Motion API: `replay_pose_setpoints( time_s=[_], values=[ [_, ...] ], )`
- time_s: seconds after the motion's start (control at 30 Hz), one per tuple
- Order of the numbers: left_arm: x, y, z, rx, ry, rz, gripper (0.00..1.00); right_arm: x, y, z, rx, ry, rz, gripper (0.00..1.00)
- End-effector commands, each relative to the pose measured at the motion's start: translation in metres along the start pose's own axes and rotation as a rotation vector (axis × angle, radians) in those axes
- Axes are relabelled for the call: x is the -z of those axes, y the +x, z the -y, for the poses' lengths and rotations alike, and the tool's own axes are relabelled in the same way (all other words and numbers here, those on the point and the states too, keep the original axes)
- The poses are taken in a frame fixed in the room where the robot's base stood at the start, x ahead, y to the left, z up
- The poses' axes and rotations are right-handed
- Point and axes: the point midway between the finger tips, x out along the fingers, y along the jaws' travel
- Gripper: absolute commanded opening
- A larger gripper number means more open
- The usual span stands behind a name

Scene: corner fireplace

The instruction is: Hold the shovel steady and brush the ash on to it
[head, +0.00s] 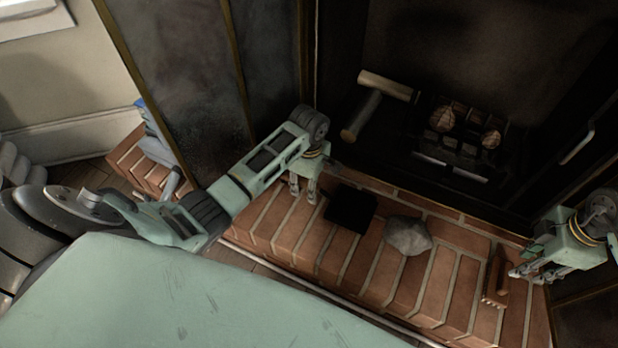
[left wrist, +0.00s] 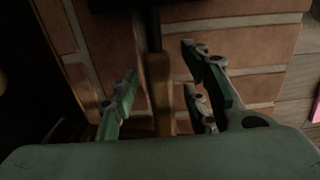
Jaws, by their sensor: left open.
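The shovel's square black pan (head: 350,208) lies on the brick hearth. Its wooden handle (left wrist: 161,88) and dark shaft show in the left wrist view, between the fingers of my left gripper (head: 303,193). That gripper is open and points down at the hearth, with fingers on both sides of the handle and not closed on it. A grey ash heap (head: 407,236) lies just right of the pan. The brown brush (head: 495,281) is at the hearth's right end. My right gripper (head: 522,274) is beside and above the brush; I cannot tell its finger gap or any contact.
The brick hearth (head: 375,272) has bare room in front of the pan and ash. Behind it, the dark firebox holds a grate (head: 458,140) and logs (head: 375,105). A dark panel (head: 195,75) stands at the left. Blue items (head: 150,120) sit on bricks there.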

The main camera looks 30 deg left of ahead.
Motion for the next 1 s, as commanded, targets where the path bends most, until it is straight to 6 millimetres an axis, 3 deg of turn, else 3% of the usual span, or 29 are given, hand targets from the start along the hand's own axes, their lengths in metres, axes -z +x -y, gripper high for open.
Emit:
replay_pose_setpoints(
  time_s=[0.23,0.7,1.0],
  values=[
    [-0.0004,0.0010,0.0000,0.000,0.001,0.000,0.42,0.0000,0.0000,0.0000,0.000,0.000,0.000,0.31],
    [-0.0004,0.0007,0.0000,-0.001,0.001,0.001,0.01,0.0000,0.0000,0.0000,0.000,0.000,0.000,0.31],
    [-0.0004,0.0006,-0.0001,-0.001,0.001,0.001,0.00,0.0000,0.0000,0.0000,0.000,0.000,0.000,0.31]
  ],
)
